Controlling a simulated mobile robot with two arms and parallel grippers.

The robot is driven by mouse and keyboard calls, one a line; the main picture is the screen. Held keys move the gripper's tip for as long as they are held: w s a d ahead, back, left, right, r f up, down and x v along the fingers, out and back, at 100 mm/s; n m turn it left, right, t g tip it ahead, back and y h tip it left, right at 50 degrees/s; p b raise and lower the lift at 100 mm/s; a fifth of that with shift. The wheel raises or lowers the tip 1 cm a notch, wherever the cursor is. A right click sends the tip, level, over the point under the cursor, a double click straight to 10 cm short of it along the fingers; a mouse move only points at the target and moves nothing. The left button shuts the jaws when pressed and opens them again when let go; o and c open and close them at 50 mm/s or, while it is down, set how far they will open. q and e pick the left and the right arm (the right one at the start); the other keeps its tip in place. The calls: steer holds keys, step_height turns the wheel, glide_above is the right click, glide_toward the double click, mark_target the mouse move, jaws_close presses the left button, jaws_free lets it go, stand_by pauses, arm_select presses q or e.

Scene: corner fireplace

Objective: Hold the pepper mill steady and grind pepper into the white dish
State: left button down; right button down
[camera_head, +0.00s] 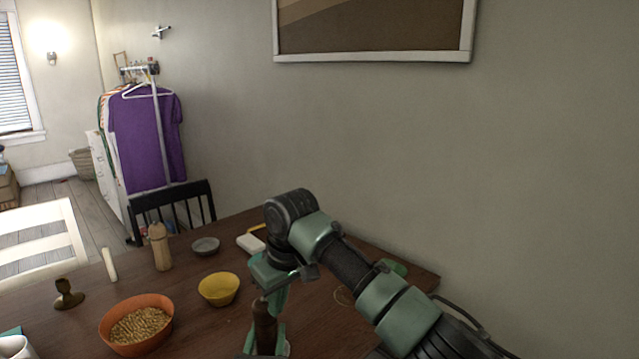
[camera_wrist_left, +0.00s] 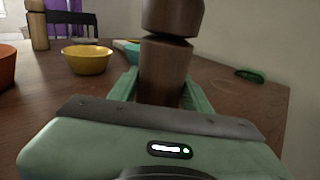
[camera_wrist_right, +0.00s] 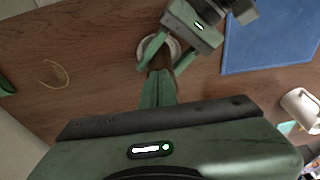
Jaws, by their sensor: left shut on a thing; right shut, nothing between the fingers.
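The dark brown pepper mill (camera_head: 264,328) stands upright at the bottom of the head view; its body (camera_wrist_left: 164,75) and rounded upper part (camera_wrist_left: 172,18) show in the left wrist view. My left gripper (camera_wrist_left: 163,92) is shut around the mill's body; it also shows in the right wrist view (camera_wrist_right: 166,62). My right gripper (camera_head: 270,294) points down at the mill's top. Its fingers (camera_wrist_right: 158,90) are shut with nothing between them and overlap the mill in view; contact cannot be told. The white dish (camera_wrist_right: 147,46) shows as a pale rim below the mill, mostly hidden.
A yellow bowl (camera_head: 219,289), an orange bowl of grains (camera_head: 137,325), a grey bowl (camera_head: 205,246), a lighter wooden mill (camera_head: 160,247) and a candle (camera_head: 109,264) stand to the left. A blue mat (camera_wrist_right: 268,40) and a white mug (camera_wrist_right: 300,108) lie right in the right wrist view.

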steer(key=shift+r, duration=2.3)
arm_select(q)
steer(key=shift+a, duration=0.1)
steer(key=c, duration=0.6)
jaws_free()
steer(key=o, duration=0.6)
